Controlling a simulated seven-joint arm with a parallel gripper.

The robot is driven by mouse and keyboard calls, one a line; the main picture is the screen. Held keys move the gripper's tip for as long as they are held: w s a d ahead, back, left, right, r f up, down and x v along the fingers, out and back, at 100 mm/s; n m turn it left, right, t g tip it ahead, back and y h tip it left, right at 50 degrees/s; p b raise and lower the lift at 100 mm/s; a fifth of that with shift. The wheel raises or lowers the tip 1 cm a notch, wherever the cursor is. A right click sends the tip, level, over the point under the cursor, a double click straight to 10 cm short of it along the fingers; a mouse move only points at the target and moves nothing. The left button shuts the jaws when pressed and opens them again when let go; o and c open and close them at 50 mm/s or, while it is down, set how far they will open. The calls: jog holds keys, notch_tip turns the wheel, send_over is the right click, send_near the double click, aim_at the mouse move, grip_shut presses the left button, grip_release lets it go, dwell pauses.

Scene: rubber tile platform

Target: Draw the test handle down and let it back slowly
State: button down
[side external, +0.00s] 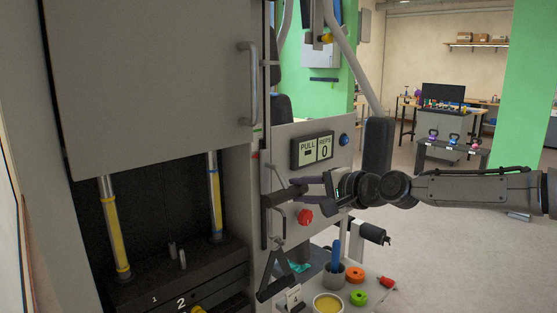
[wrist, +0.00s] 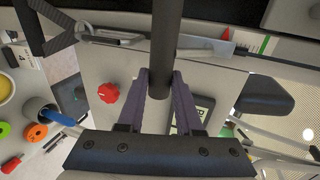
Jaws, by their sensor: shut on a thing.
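The test handle (side external: 281,196) is a dark bar sticking out from a vertical slot in the grey machine panel. In the wrist view the handle (wrist: 166,40) runs from the top edge down between my purple fingers. My gripper (side external: 302,187) reaches in from the right, level, and is shut on the handle near its outer end. In the wrist view my gripper (wrist: 160,78) has one finger on each side of the bar. A display (side external: 312,150) above the handle reads PULL with a dash and REPS 0.
A red knob (side external: 305,217) sits on the panel just below my gripper. A black triangular grip (side external: 275,277) hangs lower down. A tray below holds a grey cup (side external: 332,273), an orange ring (side external: 355,274) and a green ring (side external: 358,297). A black pad (side external: 377,145) stands behind my wrist.

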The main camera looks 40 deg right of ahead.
jog(key=shift+r, duration=2.1)
grip_release()
jog(key=shift+r, duration=0.35)
jog(key=v, duration=0.7)
jog(key=shift+r, duration=0.15)
